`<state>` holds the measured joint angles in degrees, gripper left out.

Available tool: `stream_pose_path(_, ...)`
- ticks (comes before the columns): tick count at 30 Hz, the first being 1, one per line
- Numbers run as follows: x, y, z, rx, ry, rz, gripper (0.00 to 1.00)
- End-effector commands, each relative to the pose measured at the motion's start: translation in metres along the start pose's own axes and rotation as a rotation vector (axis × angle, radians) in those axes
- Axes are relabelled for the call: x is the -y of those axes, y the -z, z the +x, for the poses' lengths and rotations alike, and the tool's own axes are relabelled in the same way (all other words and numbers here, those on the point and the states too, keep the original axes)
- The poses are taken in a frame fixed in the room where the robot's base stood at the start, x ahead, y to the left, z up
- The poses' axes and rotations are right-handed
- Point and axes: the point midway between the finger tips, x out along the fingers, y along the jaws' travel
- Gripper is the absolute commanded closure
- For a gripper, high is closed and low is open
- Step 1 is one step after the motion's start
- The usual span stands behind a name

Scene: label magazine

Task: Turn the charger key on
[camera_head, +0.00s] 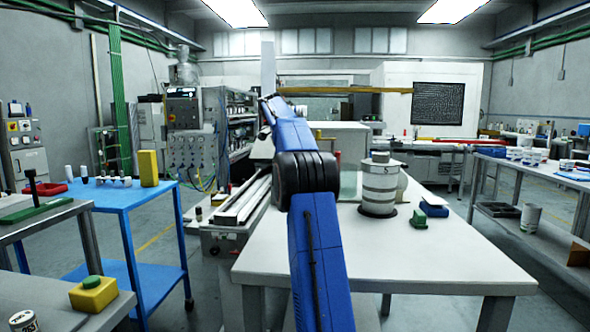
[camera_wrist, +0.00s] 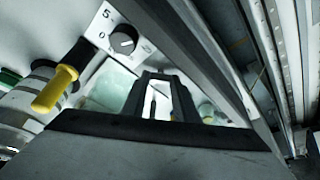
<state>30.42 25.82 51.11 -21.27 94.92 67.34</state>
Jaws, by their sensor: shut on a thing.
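My gripper (camera_wrist: 165,78) shows in the wrist view as two dark upright fingers joined by a dark bar at the top. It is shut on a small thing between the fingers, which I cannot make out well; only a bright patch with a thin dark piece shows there. I cannot tell whether this is the charger key. A round dark knob (camera_wrist: 123,40) with a pale mark, beside the printed figures 5 and 0, sits on a light panel (camera_wrist: 85,18) up and left of the fingers. In the head view my blue arm reaches away and hides its own end.
A yellow handle (camera_wrist: 55,88) on a dark stem stands left of my gripper. A long grey rail (camera_wrist: 215,60) runs along its right. In the head view a white table (camera_head: 440,255) bears a banded grey canister (camera_head: 378,188); a blue cart (camera_head: 110,195) stands left.

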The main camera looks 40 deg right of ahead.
Motion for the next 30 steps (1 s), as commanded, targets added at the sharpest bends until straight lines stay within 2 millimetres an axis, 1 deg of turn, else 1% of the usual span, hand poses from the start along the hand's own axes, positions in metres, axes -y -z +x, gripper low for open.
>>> stream_pose_path(16, 0.0006, 0.0000, -0.0011, -0.001, -0.007, 0.023, 0.96)
stream_pose_path(17, 0.0006, 0.0000, -0.0010, 0.000, -0.007, 0.023, 0.69)
stream_pose_path(18, 0.0006, -0.0001, -0.0010, 0.000, -0.007, 0.023, 0.59)
stream_pose_path(19, 0.0006, 0.0000, -0.0010, 0.000, -0.007, 0.023, 0.55)
stream_pose_path(30, 0.0000, 0.0001, -0.0006, 0.000, -0.002, 0.007, 0.55)
